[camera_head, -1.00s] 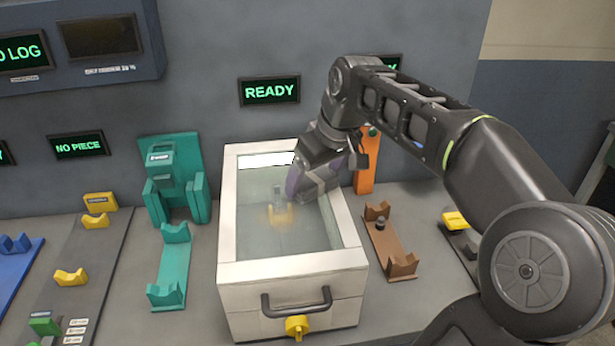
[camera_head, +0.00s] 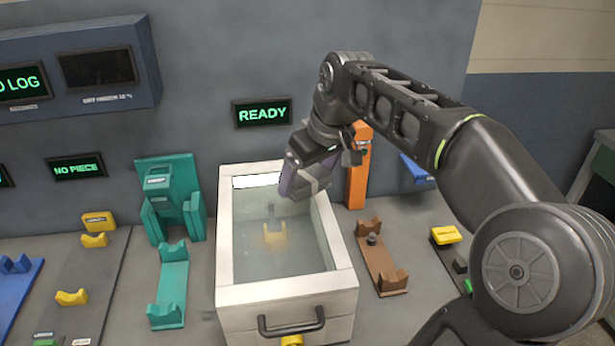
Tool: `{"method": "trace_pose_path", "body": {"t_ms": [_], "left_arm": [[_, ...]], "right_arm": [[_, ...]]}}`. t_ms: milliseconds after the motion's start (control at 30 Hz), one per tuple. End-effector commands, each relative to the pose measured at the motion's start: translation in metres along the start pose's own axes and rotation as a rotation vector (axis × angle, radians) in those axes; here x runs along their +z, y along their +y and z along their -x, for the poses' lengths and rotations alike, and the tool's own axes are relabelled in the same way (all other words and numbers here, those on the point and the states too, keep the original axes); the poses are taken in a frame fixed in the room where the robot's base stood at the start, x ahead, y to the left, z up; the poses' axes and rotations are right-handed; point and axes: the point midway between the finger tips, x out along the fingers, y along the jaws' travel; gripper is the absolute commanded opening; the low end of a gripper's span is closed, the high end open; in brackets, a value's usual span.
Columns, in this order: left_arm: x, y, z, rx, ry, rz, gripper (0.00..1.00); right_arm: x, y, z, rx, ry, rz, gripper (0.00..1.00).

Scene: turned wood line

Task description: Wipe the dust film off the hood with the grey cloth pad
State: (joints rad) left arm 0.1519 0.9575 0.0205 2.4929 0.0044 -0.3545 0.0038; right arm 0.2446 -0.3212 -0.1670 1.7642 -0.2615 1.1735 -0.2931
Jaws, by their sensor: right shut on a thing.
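The hood (camera_head: 286,294) is a white-framed box with a clear, hazy top pane, a dark front handle and a yellow knob below it. A yellow cradle (camera_head: 274,237) shows dimly through the pane. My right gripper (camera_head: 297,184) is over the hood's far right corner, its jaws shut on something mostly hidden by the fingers. A purple-grey piece shows there, and I cannot clearly make out the grey cloth pad. I cannot tell whether the held thing touches the pane. The haze looks fairly even, so its extent is hard to judge. My left gripper is not in view.
A teal stand (camera_head: 173,207) is left of the hood, with a teal cradle (camera_head: 168,290) in front. A brown cradle (camera_head: 379,262) and an orange post (camera_head: 359,175) are on the right. A READY display (camera_head: 262,114) hangs on the wall behind.

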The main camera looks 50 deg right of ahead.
Motion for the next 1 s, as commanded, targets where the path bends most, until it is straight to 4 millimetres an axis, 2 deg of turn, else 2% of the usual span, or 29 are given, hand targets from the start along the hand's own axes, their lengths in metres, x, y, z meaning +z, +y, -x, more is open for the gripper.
{"method": "trace_pose_path", "body": {"t_ms": [267,633,1000], "left_arm": [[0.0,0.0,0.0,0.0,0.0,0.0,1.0],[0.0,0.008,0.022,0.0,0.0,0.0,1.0],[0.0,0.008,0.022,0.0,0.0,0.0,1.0]], "right_arm": [[0.0,0.0,0.0,0.0,0.001,0.0,0.39],[-0.011,0.0,0.027,0.0,0.001,0.0,0.39],[-0.011,0.0,0.027,0.0,0.001,0.0,0.39]]}}
